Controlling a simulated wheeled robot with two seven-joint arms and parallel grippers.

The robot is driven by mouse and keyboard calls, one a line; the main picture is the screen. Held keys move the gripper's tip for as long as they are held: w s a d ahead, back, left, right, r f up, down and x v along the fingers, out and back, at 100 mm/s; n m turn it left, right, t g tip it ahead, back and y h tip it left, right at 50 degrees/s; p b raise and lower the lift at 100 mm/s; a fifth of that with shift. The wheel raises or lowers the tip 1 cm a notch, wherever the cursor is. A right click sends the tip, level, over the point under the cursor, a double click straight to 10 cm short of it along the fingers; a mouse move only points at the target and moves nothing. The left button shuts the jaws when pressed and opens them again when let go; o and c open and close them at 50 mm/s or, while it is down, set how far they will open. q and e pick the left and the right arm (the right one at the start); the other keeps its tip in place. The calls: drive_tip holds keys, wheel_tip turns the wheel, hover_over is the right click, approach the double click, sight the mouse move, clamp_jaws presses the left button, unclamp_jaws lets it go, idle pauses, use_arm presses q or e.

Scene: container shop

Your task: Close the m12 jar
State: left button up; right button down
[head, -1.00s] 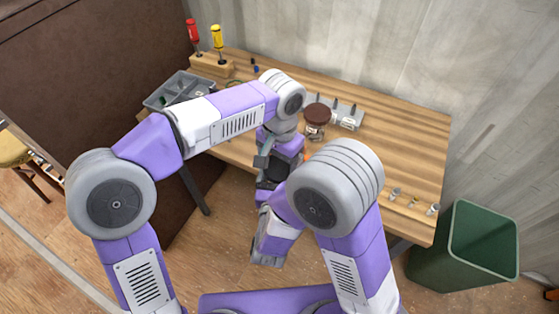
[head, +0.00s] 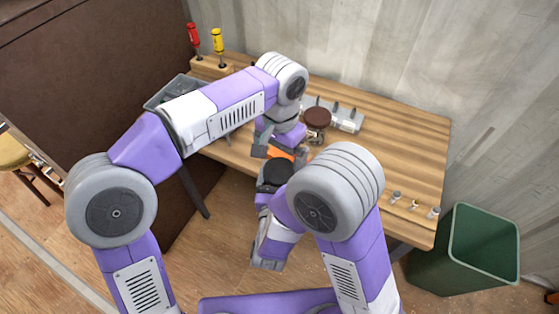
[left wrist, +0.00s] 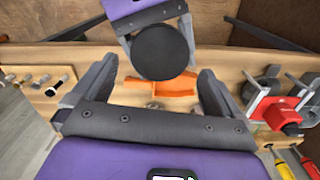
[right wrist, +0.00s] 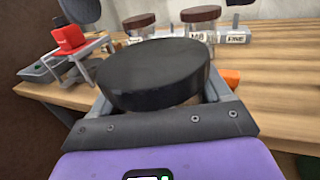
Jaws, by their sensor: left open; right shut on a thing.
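My right gripper (right wrist: 165,105) is shut on a round black lid (right wrist: 155,72); I cannot tell whether a jar sits under it. The lid also shows in the head view (head: 276,172) and, face on, in the left wrist view (left wrist: 160,52). My left gripper (left wrist: 156,92) is open and empty, its fingers spread in front of the lid and apart from it. An orange piece (left wrist: 160,88) shows just beyond the lid. Two jars with brown lids stand on the bench in the right wrist view, one (right wrist: 200,18) right of the other (right wrist: 138,24). No m12 label is readable.
The wooden bench (head: 400,145) is clear at its right, except for small metal parts (head: 414,203) near the front edge. A grey tray (head: 168,92) and a screwdriver block (head: 208,65) stand at the left. A red-and-grey tool (left wrist: 280,112) shows nearby. A green bin (head: 465,250) stands at right.

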sight(280, 170)
use_arm(q)
drive_tip(key=shift+r, duration=0.25)
drive_tip(key=shift+w+r+n, duration=0.1)
drive_tip(key=shift+r+n, duration=0.8)
drive_tip(key=shift+r, duration=0.85)
drive_tip(key=shift+f, duration=4.05)
drive_tip(key=c, duration=1)
drive_tip(key=o, duration=1)
